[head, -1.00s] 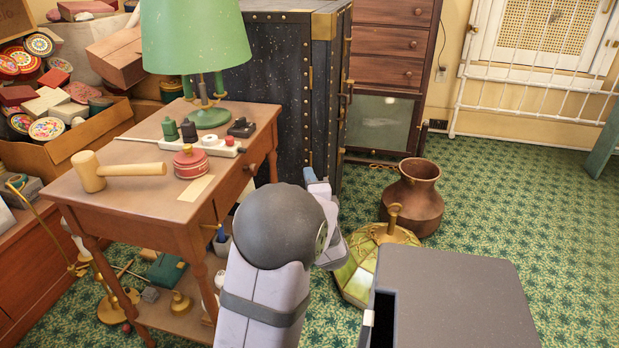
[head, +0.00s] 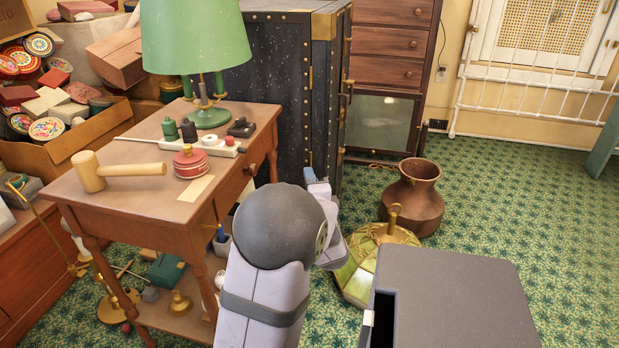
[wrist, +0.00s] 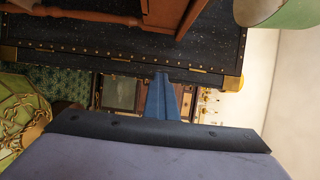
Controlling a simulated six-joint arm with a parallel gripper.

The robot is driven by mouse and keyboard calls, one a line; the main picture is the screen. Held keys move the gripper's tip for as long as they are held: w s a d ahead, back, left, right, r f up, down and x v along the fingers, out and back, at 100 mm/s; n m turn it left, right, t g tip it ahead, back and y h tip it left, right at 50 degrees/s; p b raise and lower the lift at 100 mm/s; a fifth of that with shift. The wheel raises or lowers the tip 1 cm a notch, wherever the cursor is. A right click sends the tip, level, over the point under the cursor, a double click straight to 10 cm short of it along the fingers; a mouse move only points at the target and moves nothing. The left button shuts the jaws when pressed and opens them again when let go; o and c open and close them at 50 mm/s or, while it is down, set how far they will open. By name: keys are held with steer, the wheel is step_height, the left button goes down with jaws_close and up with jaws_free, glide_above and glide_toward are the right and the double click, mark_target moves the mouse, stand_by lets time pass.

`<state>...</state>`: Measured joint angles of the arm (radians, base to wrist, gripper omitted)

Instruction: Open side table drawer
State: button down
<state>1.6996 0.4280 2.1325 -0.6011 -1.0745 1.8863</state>
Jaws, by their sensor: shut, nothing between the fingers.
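The wooden side table (head: 125,205) stands at the left in the head view. Its drawer front (head: 236,183), with a small round knob (head: 250,169), faces right and looks closed. My gripper (wrist: 162,82) shows in the wrist view as two blue fingers, together and empty. In the head view my own arm hides most of the gripper, to the right of the drawer and apart from it. Part of the table's wooden frame (wrist: 75,12) shows along the top of the wrist view; the fingers do not touch it.
A dark trunk (head: 285,80) stands behind the table. A green lamp (head: 197,45), mallet (head: 125,170), red tin (head: 190,162) and power strip (head: 222,147) are on the tabletop. A copper pot (head: 412,200) and glass lampshade (head: 362,262) stand on the floor at right.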

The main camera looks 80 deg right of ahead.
steer(key=c, duration=2.5)
jaws_free()
steer(key=shift+c, duration=0.2)
steer(key=o, duration=1.1)
steer(key=p+v, duration=0.2)
steer(key=v, duration=0.5)
steer(key=shift+a, duration=0.15)
